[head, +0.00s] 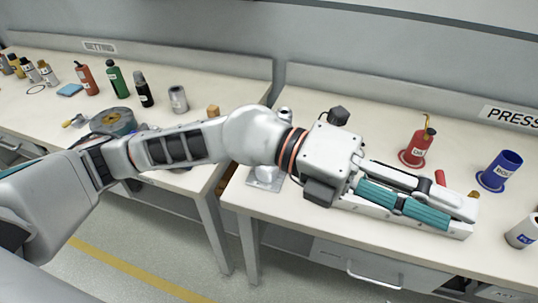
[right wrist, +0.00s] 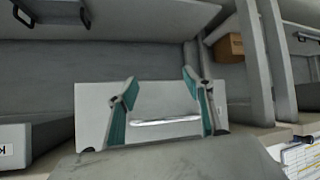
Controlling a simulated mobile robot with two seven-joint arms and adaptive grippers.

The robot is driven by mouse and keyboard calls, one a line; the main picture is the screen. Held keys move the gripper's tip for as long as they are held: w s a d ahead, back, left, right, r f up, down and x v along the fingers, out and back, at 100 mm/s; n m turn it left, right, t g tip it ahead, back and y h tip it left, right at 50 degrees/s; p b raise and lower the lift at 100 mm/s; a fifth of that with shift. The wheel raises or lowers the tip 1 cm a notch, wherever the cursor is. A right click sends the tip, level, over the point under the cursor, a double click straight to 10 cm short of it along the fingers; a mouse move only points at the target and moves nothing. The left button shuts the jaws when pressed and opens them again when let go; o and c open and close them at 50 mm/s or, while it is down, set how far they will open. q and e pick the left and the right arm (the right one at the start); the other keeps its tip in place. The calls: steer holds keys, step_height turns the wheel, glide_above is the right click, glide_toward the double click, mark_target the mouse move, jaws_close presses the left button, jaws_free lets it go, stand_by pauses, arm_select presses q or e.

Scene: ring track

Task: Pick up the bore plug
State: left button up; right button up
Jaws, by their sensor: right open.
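I cannot pick out the bore plug with certainty in either view. My left gripper (head: 468,216) reaches over the right bench (head: 365,105) in the head view, its teal and white fingers pointing right. The view does not show whether its jaws are open or whether anything is between them. A red piece (head: 440,178) and a small brass-coloured piece (head: 474,195) show just behind its fingers, partly hidden. My right gripper (right wrist: 160,80) is open and empty in the right wrist view, facing a drawer front with a bar handle (right wrist: 165,120).
A red oil can (head: 417,148), a blue container (head: 498,172) and a white cylinder (head: 523,232) stand on the right bench. A dark block (head: 339,116) is behind my left wrist. The left bench (head: 215,75) holds several bottles, a grey cylinder (head: 178,98) and a round reel (head: 113,121).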

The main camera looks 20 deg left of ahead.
arm_select(q)
steer(key=w+a+f+t+y, duration=0.4)
steer(key=w+a+f+y, duration=0.55)
steer(key=f, duration=0.35)
steer(key=w+a+r+n+t+y, duration=0.1)
steer(key=w+a+n+t+y, duration=0.2)
steer(key=w+a, duration=0.5)
steer(key=w+a+r+n+t+y, duration=0.1)
steer(key=w+a+n+y, duration=0.25)
steer(key=a, duration=0.85)
steer(key=shift+m+y, duration=0.4)
steer(key=shift+m, duration=0.05)
steer(key=x, duration=0.4)
steer(key=w+x, duration=0.1)
steer(key=x, duration=0.2)
steer(key=shift+d+r, duration=0.1)
steer(key=shift+d, duration=0.3)
jaws_close()
